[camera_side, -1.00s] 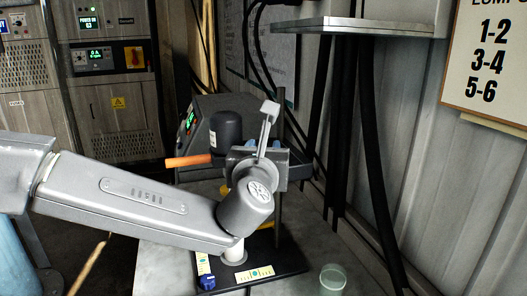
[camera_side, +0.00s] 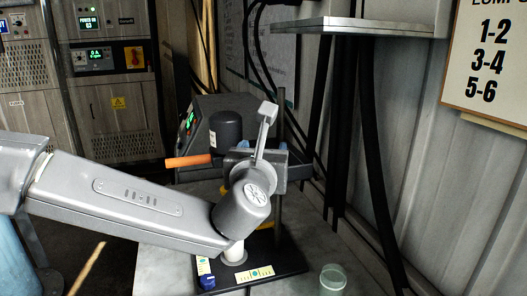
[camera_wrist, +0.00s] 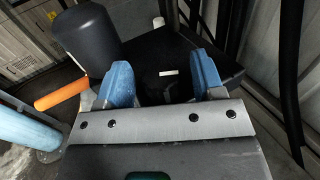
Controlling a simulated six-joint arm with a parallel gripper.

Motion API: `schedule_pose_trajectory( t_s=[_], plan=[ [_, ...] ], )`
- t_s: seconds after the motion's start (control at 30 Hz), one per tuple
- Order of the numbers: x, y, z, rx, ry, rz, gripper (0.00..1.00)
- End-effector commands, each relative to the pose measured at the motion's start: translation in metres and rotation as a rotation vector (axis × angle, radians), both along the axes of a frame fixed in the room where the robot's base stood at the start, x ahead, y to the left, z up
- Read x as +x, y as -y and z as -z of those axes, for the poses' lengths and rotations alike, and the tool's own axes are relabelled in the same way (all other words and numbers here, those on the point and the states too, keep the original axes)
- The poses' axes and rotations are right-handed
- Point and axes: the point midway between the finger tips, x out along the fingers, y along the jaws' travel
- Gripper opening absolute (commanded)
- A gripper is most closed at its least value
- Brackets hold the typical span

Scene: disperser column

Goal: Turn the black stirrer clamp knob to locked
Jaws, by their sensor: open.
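My gripper (camera_wrist: 160,68) is open in the wrist view, its two blue fingers apart with a dark gap between them. Black surfaces and a short white mark (camera_wrist: 168,73) show in and beyond that gap; I cannot clearly tell the clamp knob from the dark parts around it, nor its setting. A black stirrer motor (camera_side: 226,130) stands upright beside the gripper, and also shows in the wrist view (camera_wrist: 87,38). An orange handle (camera_side: 188,161) sticks out left below it. In the side view my wrist hides most of the clamp area and the fingers.
A black base plate (camera_side: 290,262) with yellow labels lies on the grey bench. A small blue item (camera_side: 207,282) sits at its front left. A clear glass (camera_side: 333,277) stands to the right. A shelf (camera_side: 350,24) with hanging black cables is above right.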

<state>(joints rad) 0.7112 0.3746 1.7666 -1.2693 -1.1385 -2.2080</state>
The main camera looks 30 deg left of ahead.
Motion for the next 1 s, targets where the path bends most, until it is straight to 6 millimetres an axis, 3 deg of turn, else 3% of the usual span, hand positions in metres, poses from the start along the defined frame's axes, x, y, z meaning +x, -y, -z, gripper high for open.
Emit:
schedule_pose_trajectory(
  t_s=[0.4, 0.6, 1.0],
  plan=[
    [-0.081, 0.03, 0.0, 0.0, 0.0, 0.007, 0.62],
    [-0.112, 0.04, 0.0, -0.001, -0.001, 0.004, 0.62],
    [-0.125, 0.043, 0.0, -0.001, -0.001, 0.001, 0.62]
  ],
)
